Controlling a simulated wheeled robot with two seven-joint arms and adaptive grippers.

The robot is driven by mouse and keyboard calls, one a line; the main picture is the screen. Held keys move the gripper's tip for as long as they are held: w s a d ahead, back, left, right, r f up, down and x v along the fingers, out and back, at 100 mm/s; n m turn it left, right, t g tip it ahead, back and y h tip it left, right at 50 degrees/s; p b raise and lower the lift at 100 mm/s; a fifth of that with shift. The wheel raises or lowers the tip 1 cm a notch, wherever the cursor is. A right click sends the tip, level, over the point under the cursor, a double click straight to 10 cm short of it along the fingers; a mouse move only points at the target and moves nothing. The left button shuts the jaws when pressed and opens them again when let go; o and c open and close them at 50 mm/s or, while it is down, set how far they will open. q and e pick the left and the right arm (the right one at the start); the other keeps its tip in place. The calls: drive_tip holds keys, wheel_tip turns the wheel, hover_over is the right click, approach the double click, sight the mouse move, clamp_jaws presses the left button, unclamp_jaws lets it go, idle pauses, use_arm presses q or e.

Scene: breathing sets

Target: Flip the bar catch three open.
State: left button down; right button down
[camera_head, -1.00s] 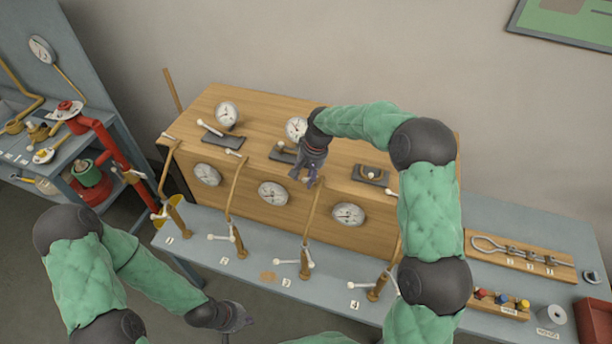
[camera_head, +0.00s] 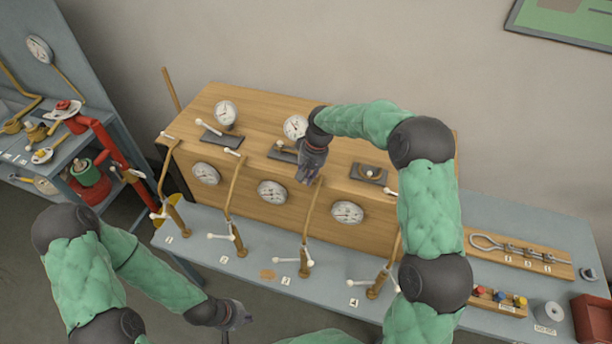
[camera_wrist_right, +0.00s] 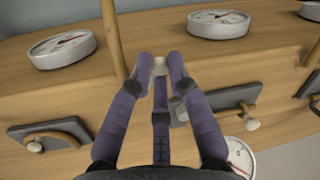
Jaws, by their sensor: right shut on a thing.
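My right gripper (camera_head: 304,179) is at the top front edge of the wooden box (camera_head: 245,170), at the upper end of the third brass pipe (camera_head: 312,208). Its fingers are shut on a small pale piece, which I take to be bar catch three (camera_wrist_right: 159,66); the fingers hide most of it. The other catches show as white bars at the tops of their pipes: the first (camera_head: 168,135), the second (camera_head: 234,152) and the fourth (camera_head: 391,192). My left gripper (camera_head: 238,316) is low at the front of the bench, away from the box; its jaw state is unclear.
White-handled levers, such as the third (camera_head: 293,262), stand along the blue-grey bench (camera_head: 200,243). Dial gauges (camera_head: 347,212) and dark plates (camera_wrist_right: 50,134) are on the box near my right gripper. A wooden rack (camera_head: 515,252) lies to the right.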

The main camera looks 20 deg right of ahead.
drive_tip(key=c, duration=1.2)
unclamp_jaws()
drive_tip(key=shift+r, duration=0.1)
drive_tip(key=r, duration=0.4)
drive_tip(key=d+r, duration=0.1)
drive_tip(key=r, duration=0.2)
drive_tip(key=d+r, duration=0.1)
drive_tip(key=r, duration=0.3)
drive_tip(key=shift+s+d+r, duration=0.15)
drive_tip(key=shift+d+r, duration=0.05)
drive_tip(key=shift+r, duration=0.1)
